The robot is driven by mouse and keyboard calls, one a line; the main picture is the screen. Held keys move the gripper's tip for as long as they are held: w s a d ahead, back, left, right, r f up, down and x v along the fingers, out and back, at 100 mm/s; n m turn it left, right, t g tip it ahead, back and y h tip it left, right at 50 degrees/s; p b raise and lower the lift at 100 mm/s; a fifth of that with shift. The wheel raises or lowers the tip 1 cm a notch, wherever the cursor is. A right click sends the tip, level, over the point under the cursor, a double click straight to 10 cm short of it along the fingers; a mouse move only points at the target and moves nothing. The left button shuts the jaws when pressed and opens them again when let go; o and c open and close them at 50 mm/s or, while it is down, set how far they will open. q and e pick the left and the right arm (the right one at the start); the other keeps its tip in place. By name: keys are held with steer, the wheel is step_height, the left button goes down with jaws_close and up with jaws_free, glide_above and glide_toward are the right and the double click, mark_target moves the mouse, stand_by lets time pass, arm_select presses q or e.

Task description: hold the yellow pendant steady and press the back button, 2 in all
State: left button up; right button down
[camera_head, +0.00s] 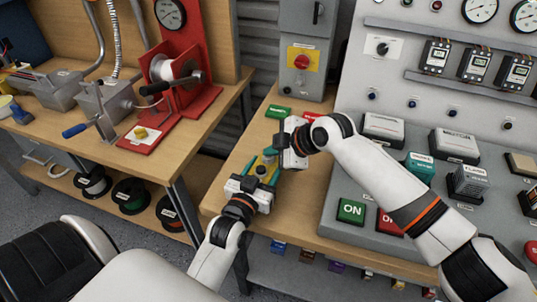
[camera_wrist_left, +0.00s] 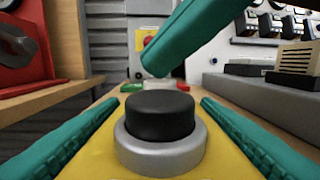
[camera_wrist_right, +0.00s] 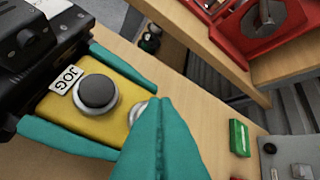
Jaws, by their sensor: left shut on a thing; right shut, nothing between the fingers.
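The yellow pendant (camera_head: 269,152) is held over the wooden table between the teal fingers of my left gripper (camera_head: 264,168), one on each side. In the right wrist view the pendant (camera_wrist_right: 62,108) shows a JOG label and a black button (camera_wrist_right: 98,91) on the side near my left gripper. A second button's silver ring (camera_wrist_right: 137,110) lies farther out, mostly hidden by my right fingers. In the left wrist view the near black button (camera_wrist_left: 160,115) stands in front. My right gripper (camera_wrist_right: 160,103) is shut and empty, its tips over the second button. Contact or pressing cannot be told.
A green block (camera_wrist_right: 239,137) lies on the table beyond the pendant. A grey box with a red knob (camera_head: 302,58) stands behind. The grey console with a green ON button (camera_head: 351,210) is at right. A red spool stand (camera_head: 180,75) is on the left bench.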

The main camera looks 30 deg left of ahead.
steer(key=shift+f, duration=0.2)
stand_by(0.4)
steer(key=shift+r, duration=3.4)
stand_by(0.3)
step_height(320, 180, up, 4)
steer(key=shift+f, duration=0.1)
steer(key=shift+f, duration=0.1)
